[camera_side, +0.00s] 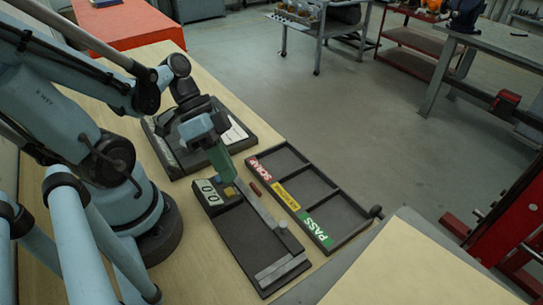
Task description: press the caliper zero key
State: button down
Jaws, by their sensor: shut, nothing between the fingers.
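The caliper (262,215) lies on a dark board (240,240) in the middle of the bench. Its pale display (208,191) shows large digits that look like zeros. A small yellow patch (230,191), possibly the zero key, sits just right of the display. My gripper (229,177) points down over the caliper's head with its green fingers shut and empty. The fingertips are right by the yellow patch; I cannot tell whether they touch it. The fingers hide part of the caliper's head.
A black tray (330,188) with three compartments, labelled SCRAP, a yellow label and PASS, stands to the right. Another dark board (265,133) lies behind my gripper. A small red piece (255,188) is beside the caliper. Bare bench shows at the front right.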

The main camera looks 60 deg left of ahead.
aim_at(228, 190)
jog(key=shift+r, duration=1.55)
jog(key=shift+w+a+f+n+y, duration=0.15)
jog(key=shift+w+f+n+y, duration=0.1)
jog(key=shift+w+n+y, duration=0.15)
jog(key=w+a+r+n+t+y, duration=0.2)
jog(key=w+r+n+t+y, duration=0.2)
jog(key=w, duration=0.6)
jog(key=shift+n+t+y, duration=1)
jog(key=shift+n+y, duration=0.1)
jog(key=shift+y, duration=0.1)
